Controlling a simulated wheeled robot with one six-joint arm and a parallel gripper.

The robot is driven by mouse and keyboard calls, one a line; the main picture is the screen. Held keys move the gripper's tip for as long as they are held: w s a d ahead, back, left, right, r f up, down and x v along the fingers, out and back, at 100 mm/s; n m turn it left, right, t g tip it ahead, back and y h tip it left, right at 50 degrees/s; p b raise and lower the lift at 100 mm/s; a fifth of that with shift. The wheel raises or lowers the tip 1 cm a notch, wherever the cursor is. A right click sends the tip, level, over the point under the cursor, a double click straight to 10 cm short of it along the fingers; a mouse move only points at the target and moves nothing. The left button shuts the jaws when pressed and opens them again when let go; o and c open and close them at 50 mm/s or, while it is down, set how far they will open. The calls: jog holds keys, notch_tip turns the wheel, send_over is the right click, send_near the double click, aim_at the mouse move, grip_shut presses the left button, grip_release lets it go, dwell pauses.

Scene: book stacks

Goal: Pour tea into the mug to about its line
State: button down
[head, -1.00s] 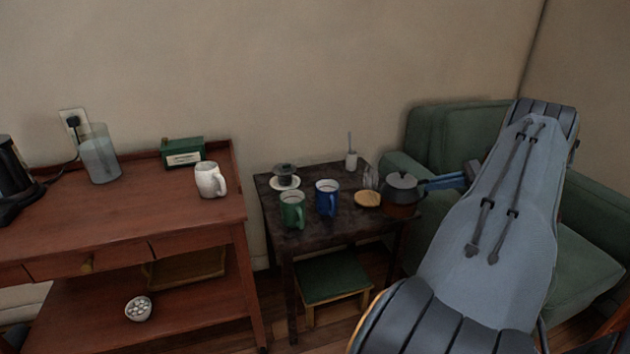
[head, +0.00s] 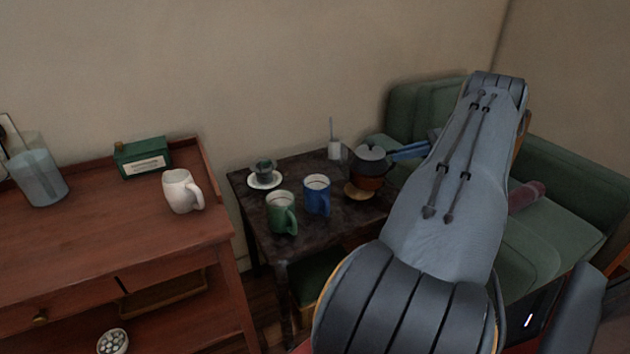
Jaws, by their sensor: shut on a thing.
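A brown teapot with a dark grey lid (head: 369,160) is at the right of the small dark table (head: 335,220). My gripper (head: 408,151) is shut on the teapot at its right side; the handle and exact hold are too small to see. The teapot overlaps a round wooden trivet (head: 359,191); I cannot tell whether it touches it. A blue mug (head: 317,196) stands left of the teapot, and a green mug (head: 280,215) stands front left. A white mug (head: 181,192) stands on the red-brown sideboard (head: 90,240). No fill line or tea level is readable in the mugs.
A strainer on a white saucer (head: 264,180) sits at the table's back left. A white pot with a thin stick (head: 334,150) stands at the back. A green box (head: 142,157) and a clear jug (head: 38,178) are on the sideboard. A green armchair (head: 560,190) is behind my arm.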

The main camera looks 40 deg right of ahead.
jog(key=shift+r, duration=0.1)
jog(key=w+a+r+n+g+h+p, duration=0.1)
jog(key=a+r+h+p, duration=0.3)
jog(key=r+p, duration=0.7)
jog(key=a+n+g+p, duration=0.1)
jog(key=a+p, duration=0.1)
jog(key=p, duration=0.4)
jog(key=shift+w+a+r, duration=0.2)
jog(key=shift+w+r, duration=0.05)
dwell(0.4)
jog(key=shift+w+a+r+p, duration=0.15)
jog(key=shift+a+r+p, duration=0.15)
jog(key=shift+p, duration=0.05)
jog(key=shift+w+a+r+g+h+p, duration=0.15)
jog(key=shift+a+r+g+h+p, duration=0.15)
jog(key=shift+a+r+h+p, duration=0.5)
dwell(0.7)
jog(key=shift+w+a+r+n+h+p, duration=0.2)
jog(key=shift+a+r+n+h, duration=0.1)
jog(key=shift+a+r, duration=0.25)
jog(key=shift+w+a+r+n+h+p, duration=0.1)
jog(key=shift+a+r+n+h+p, duration=0.15)
jog(key=shift+a+r, duration=0.25)
dwell(2.6)
